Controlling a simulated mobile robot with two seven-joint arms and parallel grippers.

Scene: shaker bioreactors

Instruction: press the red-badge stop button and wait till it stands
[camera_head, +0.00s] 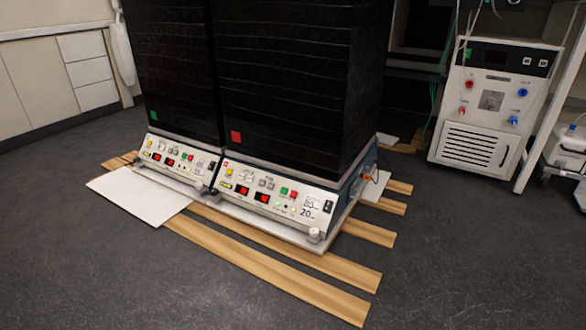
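The left shaker (175,70) carries a green badge (154,117). Below the red badge is a white control panel (262,202) with red lit displays, a green button (284,191) and a red button (294,194) beside it. The left shaker has a similar panel (180,161). The panel print is too small to read, and I cannot tell whether the shaker is moving. Neither of my grippers is in view.
The shakers rest on wooden planks (290,285) and white boards (140,193). A white cooling unit (490,105) with hoses stands at the right. White cabinets (55,70) line the left wall.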

